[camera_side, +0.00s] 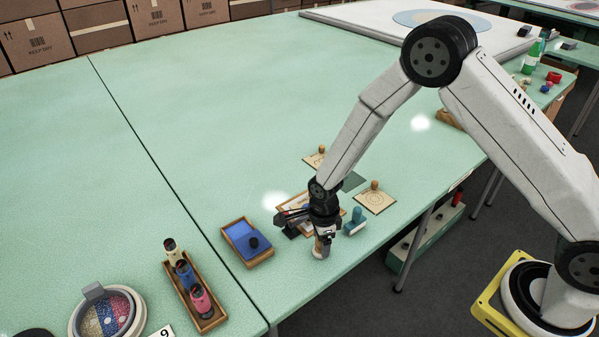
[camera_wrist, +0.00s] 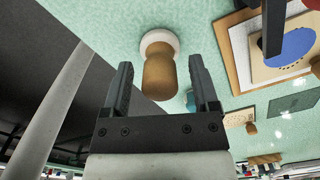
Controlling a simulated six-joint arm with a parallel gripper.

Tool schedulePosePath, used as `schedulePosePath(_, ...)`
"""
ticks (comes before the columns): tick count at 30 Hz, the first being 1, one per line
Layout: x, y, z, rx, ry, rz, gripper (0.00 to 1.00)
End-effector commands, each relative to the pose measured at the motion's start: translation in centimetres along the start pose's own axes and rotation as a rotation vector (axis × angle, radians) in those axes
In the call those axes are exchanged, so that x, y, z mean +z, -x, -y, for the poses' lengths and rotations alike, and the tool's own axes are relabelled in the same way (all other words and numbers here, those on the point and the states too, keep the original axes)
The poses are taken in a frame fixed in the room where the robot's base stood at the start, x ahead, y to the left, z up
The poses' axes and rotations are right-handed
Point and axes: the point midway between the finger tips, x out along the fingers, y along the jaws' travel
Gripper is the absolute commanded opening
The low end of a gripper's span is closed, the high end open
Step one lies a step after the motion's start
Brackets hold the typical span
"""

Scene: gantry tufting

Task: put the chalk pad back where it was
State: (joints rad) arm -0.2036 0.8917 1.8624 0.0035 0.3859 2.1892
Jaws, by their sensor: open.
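The likely chalk pad (camera_wrist: 159,75) is a tan wooden knob handle on a round white base. In the wrist view it lies between the two fingers of my gripper (camera_wrist: 160,62), which are open with a gap on each side of the handle. In the side view my gripper (camera_side: 322,238) points down near the table's front edge, and the pad (camera_side: 318,252) shows partly behind it. A wooden tray (camera_side: 258,262) with a blue inside holds a dark knob and stands left of my gripper.
A framed board with a paper (camera_wrist: 237,55) lies close by, partly hidden in the side view. A teal-handled tool (camera_side: 355,218) and a knobbed square board (camera_side: 376,202) lie right. A rack (camera_side: 208,322) of several bobbins and a round bowl (camera_side: 76,318) stand left. The table's middle is clear.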

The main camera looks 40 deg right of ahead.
Motion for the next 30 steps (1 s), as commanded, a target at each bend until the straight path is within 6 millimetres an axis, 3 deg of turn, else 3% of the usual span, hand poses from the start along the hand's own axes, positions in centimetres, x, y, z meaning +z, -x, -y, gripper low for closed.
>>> schedulePosePath(21,0.0,8.9,0.0,-0.002,0.0,0.001,0.77)
schedulePosePath(30,0.0,11.1,0.0,0.0,0.0,0.0,0.77)
